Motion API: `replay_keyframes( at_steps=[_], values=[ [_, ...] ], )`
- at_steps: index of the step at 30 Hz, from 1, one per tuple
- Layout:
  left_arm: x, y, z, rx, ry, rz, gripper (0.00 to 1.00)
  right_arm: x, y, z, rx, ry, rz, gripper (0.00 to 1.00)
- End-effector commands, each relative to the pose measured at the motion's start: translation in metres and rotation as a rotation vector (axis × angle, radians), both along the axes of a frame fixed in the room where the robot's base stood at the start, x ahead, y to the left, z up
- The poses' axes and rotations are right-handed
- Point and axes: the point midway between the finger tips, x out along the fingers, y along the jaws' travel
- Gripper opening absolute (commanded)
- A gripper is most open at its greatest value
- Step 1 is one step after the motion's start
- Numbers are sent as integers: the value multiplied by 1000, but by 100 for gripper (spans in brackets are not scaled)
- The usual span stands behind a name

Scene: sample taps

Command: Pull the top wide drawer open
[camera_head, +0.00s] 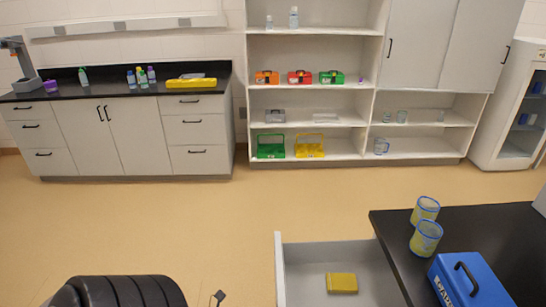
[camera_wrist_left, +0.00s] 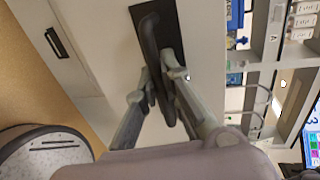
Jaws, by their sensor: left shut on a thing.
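The wide drawer (camera_head: 279,270) stands pulled out at the bottom of the head view, left of the black-topped bench (camera_head: 480,240). Its grey inside shows, and a yellow box (camera_head: 341,282) lies in it. In the left wrist view, my left gripper (camera_wrist_left: 160,85) is shut on a dark bar handle (camera_wrist_left: 150,38) on a pale front panel (camera_wrist_left: 100,50). The fingers hide part of the handle. The handle is hidden in the head view. My right gripper is not in view.
Two yellow-and-blue cups (camera_head: 425,238) and a blue case (camera_head: 468,282) stand on the bench above the drawer. Another handle (camera_wrist_left: 58,42) shows at left in the left wrist view. Open tan floor (camera_head: 180,225) lies beyond the drawer. Cabinets and shelves line the back wall.

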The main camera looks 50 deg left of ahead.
Motion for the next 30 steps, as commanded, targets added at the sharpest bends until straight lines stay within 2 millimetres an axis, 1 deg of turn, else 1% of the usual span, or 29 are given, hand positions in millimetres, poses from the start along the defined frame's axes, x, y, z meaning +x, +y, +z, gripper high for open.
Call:
replay_keyframes(
  at_steps=[9,10,14,23,26,30],
  values=[
    [-1,0,-1,0,2,0,0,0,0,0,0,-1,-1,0],
    [-1,0,-1,0,2,0,8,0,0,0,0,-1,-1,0],
    [-1,0,-1,0,2,0,17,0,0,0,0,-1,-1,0],
    [-1,1,0,0,1,0,17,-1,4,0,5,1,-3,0],
    [-7,5,1,1,3,1,17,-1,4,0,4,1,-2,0],
    [-25,20,5,2,5,2,17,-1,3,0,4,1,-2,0]
  ],
)
